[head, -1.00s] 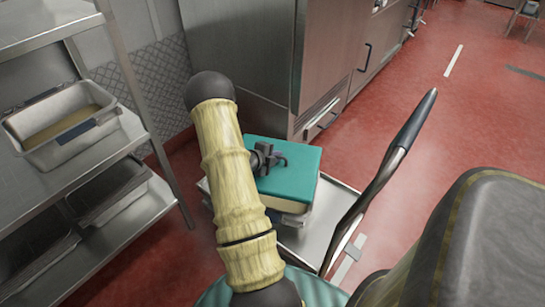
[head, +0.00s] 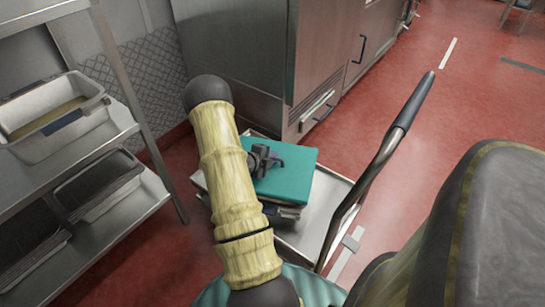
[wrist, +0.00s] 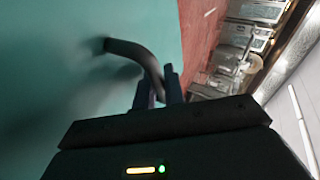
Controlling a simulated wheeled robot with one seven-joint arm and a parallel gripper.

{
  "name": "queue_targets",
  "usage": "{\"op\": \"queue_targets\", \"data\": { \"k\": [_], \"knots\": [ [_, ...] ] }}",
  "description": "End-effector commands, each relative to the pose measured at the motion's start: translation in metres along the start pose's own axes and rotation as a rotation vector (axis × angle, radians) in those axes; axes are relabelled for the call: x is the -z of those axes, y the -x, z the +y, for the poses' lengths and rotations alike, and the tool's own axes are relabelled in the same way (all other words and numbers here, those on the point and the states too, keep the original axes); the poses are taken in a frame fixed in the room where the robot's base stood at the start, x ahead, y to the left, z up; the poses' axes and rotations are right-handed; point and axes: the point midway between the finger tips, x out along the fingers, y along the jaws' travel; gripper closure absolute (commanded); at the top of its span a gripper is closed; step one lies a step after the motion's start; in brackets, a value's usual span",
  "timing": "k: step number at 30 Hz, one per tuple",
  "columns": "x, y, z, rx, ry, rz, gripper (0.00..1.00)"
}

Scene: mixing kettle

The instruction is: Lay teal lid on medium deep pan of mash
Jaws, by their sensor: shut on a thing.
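The teal lid (head: 292,178) is in the middle of the head view, over the low trolley, and fills the left of the wrist view (wrist: 70,60). My gripper (head: 264,160) is shut on the lid's dark curved handle (wrist: 132,50); its fingertips (wrist: 160,86) close around the handle's end. A grey metal edge (head: 288,212) shows under the lid's near side. The lid hides what is beneath, and I cannot tell whether they touch. A deep metal pan (head: 45,118) with brownish contents stands uncovered on the left shelf.
The trolley's bare metal top (head: 327,195) shows right of the lid, with a dark-gripped handle (head: 375,165) at its right. Steel cabinets (head: 240,60) stand behind it. More pans (head: 98,185) sit on the lower shelf. Red floor (head: 440,110) is open at right.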

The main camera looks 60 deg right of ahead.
Motion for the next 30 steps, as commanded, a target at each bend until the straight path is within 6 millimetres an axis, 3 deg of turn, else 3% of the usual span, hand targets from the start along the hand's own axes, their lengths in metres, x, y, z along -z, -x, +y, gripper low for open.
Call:
{"op": "queue_targets", "data": {
  "k": [30],
  "knots": [
    [-0.0006, -0.0026, 0.0042, 0.002, -0.001, 0.001, 1.00]
  ]
}}
